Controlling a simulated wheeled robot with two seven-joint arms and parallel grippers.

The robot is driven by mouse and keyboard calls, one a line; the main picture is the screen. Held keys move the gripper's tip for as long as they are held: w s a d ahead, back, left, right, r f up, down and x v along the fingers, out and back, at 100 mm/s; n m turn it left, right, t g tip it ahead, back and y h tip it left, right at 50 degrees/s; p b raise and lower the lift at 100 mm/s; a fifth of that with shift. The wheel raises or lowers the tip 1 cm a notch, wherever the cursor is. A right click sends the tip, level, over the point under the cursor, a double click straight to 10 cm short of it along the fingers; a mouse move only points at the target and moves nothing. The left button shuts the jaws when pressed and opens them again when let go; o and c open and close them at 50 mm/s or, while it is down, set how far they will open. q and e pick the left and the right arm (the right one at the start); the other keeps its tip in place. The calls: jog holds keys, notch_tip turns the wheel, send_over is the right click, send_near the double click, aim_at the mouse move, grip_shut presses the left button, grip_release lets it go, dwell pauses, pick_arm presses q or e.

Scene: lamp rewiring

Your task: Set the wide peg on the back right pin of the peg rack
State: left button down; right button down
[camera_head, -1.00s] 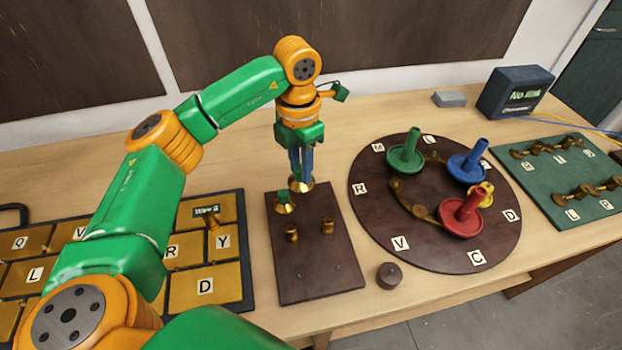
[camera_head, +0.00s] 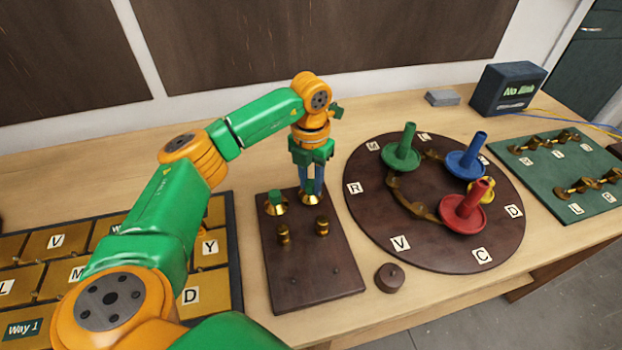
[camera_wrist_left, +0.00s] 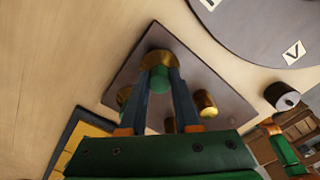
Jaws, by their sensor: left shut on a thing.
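The wide peg (camera_head: 310,196) has a flared brass base, and its green top shows in the wrist view (camera_wrist_left: 159,78). My left gripper (camera_head: 313,180) is shut on this top, pointing down. The peg is at the back right of the brown peg rack (camera_head: 315,285). Its base hides the back right pin, and I cannot tell whether it is fully seated. A similar green-topped brass peg (camera_head: 275,203) stands at the back left. Two narrower brass pegs (camera_head: 283,234) (camera_head: 321,226) stand in the row in front. My right gripper is not in view.
A round brown board (camera_head: 362,215) with green, blue and red spindles lies right of the rack. A small dark knob (camera_head: 389,277) sits near its front edge. A lettered brass panel (camera_head: 236,225) lies left, a green board (camera_head: 545,195) far right. Bare table lies behind the rack.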

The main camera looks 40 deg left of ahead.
aim_at(311, 182)
pick_arm(q)
jog(key=shift+f+b, duration=0.35)
jog(key=shift+f, duration=0.2)
dwell(0.4)
jog(key=c, duration=0.6)
grip_release()
jog(key=shift+o, duration=0.2)
jog(key=shift+r, duration=0.1)
notch_tip(311, 182, up, 7)
jog(key=shift+b, duration=0.55)
